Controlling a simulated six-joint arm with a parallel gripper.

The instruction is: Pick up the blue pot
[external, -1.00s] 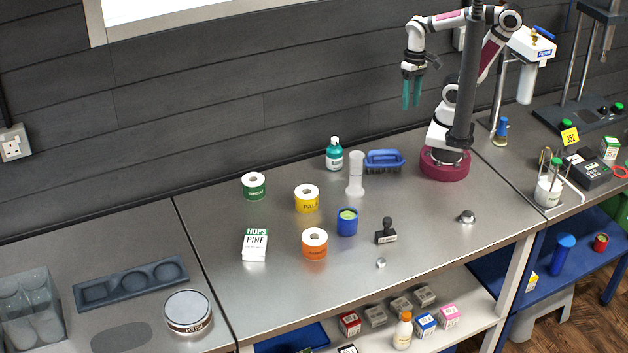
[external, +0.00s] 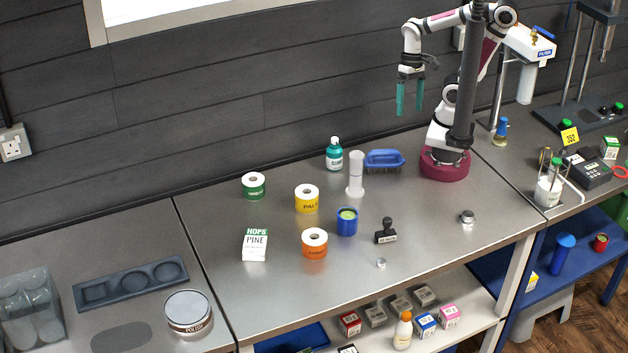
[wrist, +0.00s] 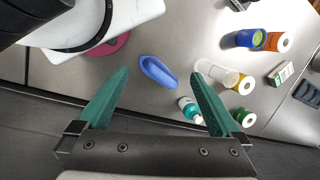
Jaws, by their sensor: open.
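The blue pot (external: 347,221) stands upright on the metal bench near its middle, with something green at its top. It also shows in the wrist view (wrist: 241,39), at the upper right. My gripper (external: 410,98) is open and empty, high above the back of the bench, to the right of the pot and well apart from it.
Around the pot stand an orange-labelled roll (external: 314,243), a yellow-labelled roll (external: 307,199), a white cylinder (external: 356,175) and a stamp (external: 386,232). The bench's front right is mostly clear.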

